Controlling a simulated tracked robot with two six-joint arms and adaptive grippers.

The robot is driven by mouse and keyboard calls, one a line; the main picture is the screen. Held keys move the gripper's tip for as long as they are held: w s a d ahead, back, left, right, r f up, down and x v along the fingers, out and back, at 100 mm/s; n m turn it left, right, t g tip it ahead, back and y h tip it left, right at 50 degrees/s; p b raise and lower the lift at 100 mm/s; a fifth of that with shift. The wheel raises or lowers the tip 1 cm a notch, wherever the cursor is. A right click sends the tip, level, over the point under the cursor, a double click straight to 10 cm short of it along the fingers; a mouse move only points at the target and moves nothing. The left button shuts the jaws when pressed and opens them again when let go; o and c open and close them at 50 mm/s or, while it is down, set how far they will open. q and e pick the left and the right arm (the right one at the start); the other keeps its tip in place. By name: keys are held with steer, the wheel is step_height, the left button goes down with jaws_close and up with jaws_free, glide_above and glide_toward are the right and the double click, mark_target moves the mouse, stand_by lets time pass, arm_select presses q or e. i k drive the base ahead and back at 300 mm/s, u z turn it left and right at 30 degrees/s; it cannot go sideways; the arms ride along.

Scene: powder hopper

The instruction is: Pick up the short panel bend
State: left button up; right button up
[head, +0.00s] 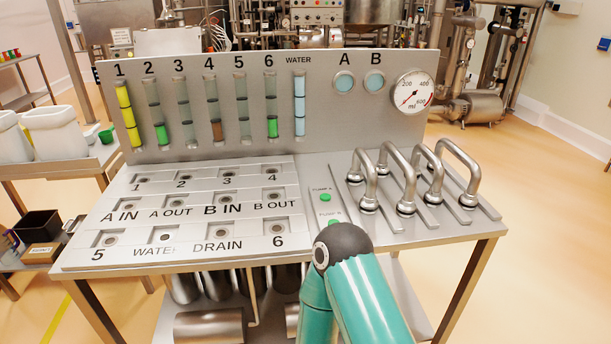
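Several steel U-shaped panel bends stand upright on slotted rails at the right of the steel bench. The leftmost bend (369,178) looks the smallest, with a narrow arch. The other bends beside it, such as the rightmost bend (460,157), look wider, but which one counts as short is hard to tell from this angle. Each bend stands with its ends on the bench and nothing touches them. A teal arm of mine with a dark rounded joint rises at the bottom centre, in front of the bench. Neither gripper shows in the head view.
The port plate (190,215) with labelled recessed ports fills the bench's left. Behind stands an upright panel (330,120) with level tubes and a round gauge (413,92). Green pump buttons (326,197) sit left of the bends. Open floor lies to the right.

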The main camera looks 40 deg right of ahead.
mark_target(369, 204)
steer(key=u, duration=0.5)
steer(key=k, duration=1.05)
steer(key=z, duration=1.15)
steer(key=i, duration=1)
steer(key=u, duration=0.1)
